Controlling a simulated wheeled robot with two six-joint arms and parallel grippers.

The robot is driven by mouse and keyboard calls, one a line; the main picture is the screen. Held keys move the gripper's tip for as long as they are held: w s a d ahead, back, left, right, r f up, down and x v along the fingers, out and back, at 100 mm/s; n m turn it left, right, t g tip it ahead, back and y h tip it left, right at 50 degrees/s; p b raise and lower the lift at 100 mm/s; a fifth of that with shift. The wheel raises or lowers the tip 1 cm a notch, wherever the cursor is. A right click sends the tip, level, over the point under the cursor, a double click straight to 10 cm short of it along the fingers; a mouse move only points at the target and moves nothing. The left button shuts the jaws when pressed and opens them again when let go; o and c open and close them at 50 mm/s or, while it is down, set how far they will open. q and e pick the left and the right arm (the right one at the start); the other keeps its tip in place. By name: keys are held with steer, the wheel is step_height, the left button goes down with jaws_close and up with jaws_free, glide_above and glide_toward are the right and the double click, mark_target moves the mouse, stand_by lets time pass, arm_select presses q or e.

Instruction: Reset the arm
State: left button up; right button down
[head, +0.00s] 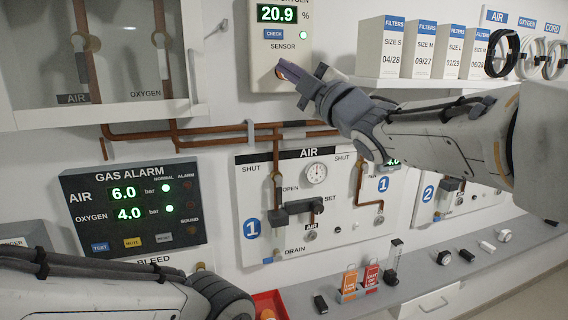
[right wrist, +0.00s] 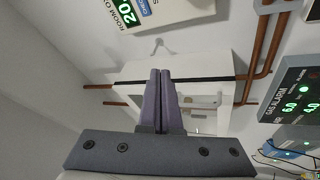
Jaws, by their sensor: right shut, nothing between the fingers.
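My right arm reaches in from the right of the head view. Its right gripper (head: 286,72) is shut and empty, in front of the lower part of the room oxygen sensor (head: 278,50), which reads 20.9 %. I cannot tell whether it touches the sensor. In the right wrist view the two purple-grey fingers (right wrist: 160,74) lie together, overlapping the white cabinet (right wrist: 222,70); the sensor (right wrist: 150,10) is at the top. My left arm crosses the bottom left of the head view, with its gripper out of sight.
A gas alarm panel (head: 133,208) reads 6.0 and 4.0 bar. The air panel (head: 330,165) has a gauge, pipes and valves. Filter boxes (head: 383,48) stand on a shelf at upper right. A ledge (head: 420,272) below holds tags and small parts; a red tray (head: 262,300) is at the bottom.

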steer(key=s+f+m+g+h, duration=0.3)
steer(key=f, duration=0.7)
steer(key=s+a+f+m+g+h+b, duration=0.1)
steer(key=s+f+m+g+h, duration=0.2)
steer(key=f, duration=0.6)
steer(key=s+f+m+g+h, duration=0.2)
steer(key=s+f+m, duration=0.15)
steer(key=f, duration=0.65)
steer(key=s+d+f+m+g+h, duration=0.1)
steer(key=s+d+f+m+g, duration=0.1)
steer(key=s+f+g, duration=0.3)
steer(key=s+d+f+m+g+h+b, duration=0.1)
steer(key=s+f+g, duration=0.4)
steer(key=s+f, duration=0.6)
steer(key=s+d+m+h, duration=0.1)
steer(key=s+d, duration=0.1)
steer(key=s, duration=0.6)
steer(key=shift+s+f+h, duration=0.15)
steer(key=shift+f+h, duration=0.05)
steer(key=shift+h, duration=0.1)
steer(key=shift+m, duration=0.25)
